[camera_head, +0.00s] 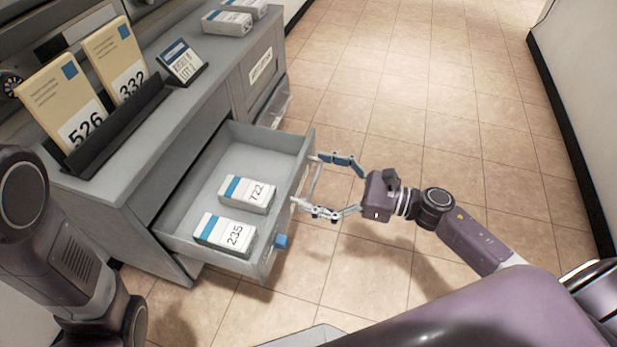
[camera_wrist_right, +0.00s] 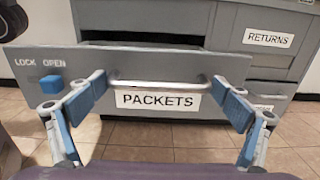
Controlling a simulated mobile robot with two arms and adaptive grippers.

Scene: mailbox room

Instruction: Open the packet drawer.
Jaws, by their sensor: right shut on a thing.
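The packet drawer (camera_head: 287,130) is pulled well out of the grey cabinet in the head view. Two white-and-blue packets, 722 (camera_head: 247,194) and 235 (camera_head: 225,233), lie inside it. In the right wrist view its front (camera_wrist_right: 60,62) carries a PACKETS label (camera_wrist_right: 157,101), a metal bar handle (camera_wrist_right: 160,85) and a blue lock knob (camera_wrist_right: 51,84) beneath the word OPEN. My left gripper is out of view; only part of the left arm shows.
On the cabinet top (camera_head: 190,95) stand envelopes 526 (camera_head: 60,100) and 332 (camera_head: 115,58) in a dark holder, a small sign (camera_head: 181,62) and more packets (camera_head: 227,22). A RETURNS compartment (camera_head: 258,70) is beyond the drawer. The tiled floor (camera_head: 430,90) to the right is clear.

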